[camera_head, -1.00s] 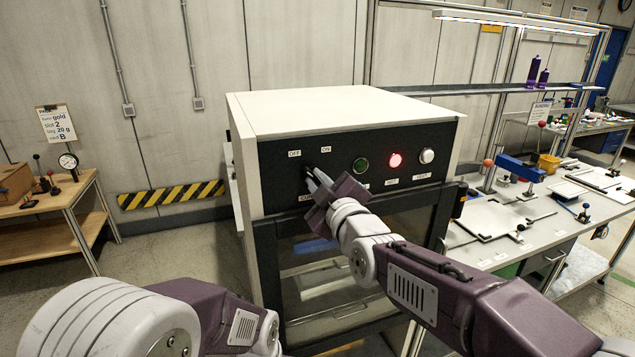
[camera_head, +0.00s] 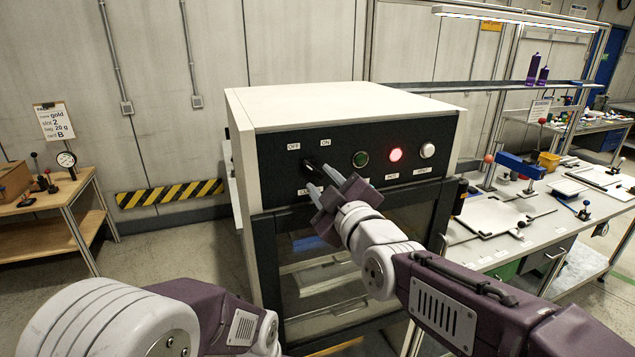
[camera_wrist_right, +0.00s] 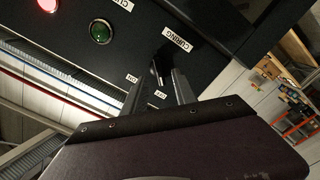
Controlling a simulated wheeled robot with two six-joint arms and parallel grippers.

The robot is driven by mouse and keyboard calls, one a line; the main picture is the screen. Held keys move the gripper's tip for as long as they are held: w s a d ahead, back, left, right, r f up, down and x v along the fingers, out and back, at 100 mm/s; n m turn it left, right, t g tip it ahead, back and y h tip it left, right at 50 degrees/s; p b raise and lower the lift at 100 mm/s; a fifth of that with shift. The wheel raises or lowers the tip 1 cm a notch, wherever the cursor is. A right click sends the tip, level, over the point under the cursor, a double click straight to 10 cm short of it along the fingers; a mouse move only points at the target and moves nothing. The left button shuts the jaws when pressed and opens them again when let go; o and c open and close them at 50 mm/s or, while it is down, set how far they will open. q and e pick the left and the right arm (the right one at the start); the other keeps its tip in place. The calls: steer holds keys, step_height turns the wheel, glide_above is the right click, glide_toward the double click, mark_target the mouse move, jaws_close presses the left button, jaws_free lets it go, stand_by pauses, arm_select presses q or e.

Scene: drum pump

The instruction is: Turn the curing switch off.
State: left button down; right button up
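The curing switch (camera_head: 309,164) is a black knob on the dark front panel of the white oven-like cabinet, below the OFF label (camera_head: 293,147) and the ON label (camera_head: 325,143). In the right wrist view, the knob (camera_wrist_right: 157,70) shows just past the fingertips, and its handle appears to point toward the OFF label (camera_wrist_right: 160,93). My right gripper (camera_head: 319,177) is open and empty, its fingers spread in front of and slightly below the knob. They appear apart from it. My left arm shows at the lower left, but its gripper is out of view.
A green button (camera_head: 360,159), a lit red lamp (camera_head: 395,154) and a white button (camera_head: 428,151) sit right of the switch. The cabinet's glass door (camera_head: 330,275) is below. A workbench (camera_head: 485,245) stands at right, a small wooden table (camera_head: 45,208) at left.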

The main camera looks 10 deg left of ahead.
steer(key=b+v, duration=0.1)
steer(key=v, duration=0.4)
steer(key=shift+s+d, duration=0.1)
steer(key=shift+s, duration=0.05)
steer(key=w+d+f+m+h, duration=0.3)
steer(key=w+d+f+h, duration=0.35)
steer(key=d+f, duration=0.5)
steer(key=s+d+f+m+g+h, duration=0.2)
steer(key=d+f+m+g, duration=0.2)
steer(key=d+f, duration=0.75)
steer(key=s+d+f+m+g, duration=0.2)
steer(key=s+f+m+g, duration=0.2)
steer(key=s+f, duration=0.4)
steer(key=s+d+f+m+g+h, duration=0.1)
steer(key=s+f+m+g, duration=0.4)
steer(key=s, duration=0.8)
step_height(320, 180, down, 4)
steer(key=shift+d+r+g, duration=0.15)
steer(key=shift+d+g, duration=0.25)
steer(key=shift+d, duration=0.35)
